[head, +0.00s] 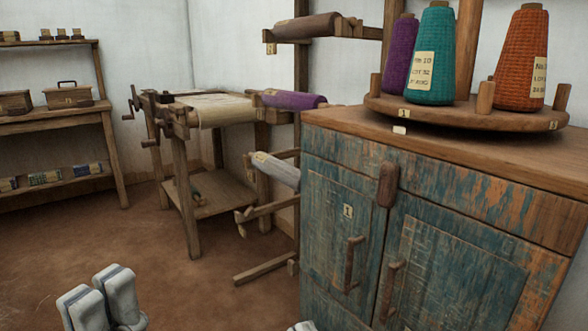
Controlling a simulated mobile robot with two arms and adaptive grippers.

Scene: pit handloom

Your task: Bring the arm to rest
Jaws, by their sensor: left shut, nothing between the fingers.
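My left gripper (100,290) shows at the bottom left of the head view, with its grey-white fingers pointing up. It is shut and empty, over the brown floor and apart from all furniture. A small pale piece at the bottom edge, in front of the cabinet, looks like the tip of my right gripper (302,326). The rest of it is out of the frame, so its jaws cannot be read.
A worn blue-green cabinet (337,225) stands at the right, bearing a round wooden stand (455,113) with purple, teal and orange yarn cones. Behind are a wooden loom frame (183,190), a rack with cloth rolls and shelves (60,124). The floor (90,240) at left is clear.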

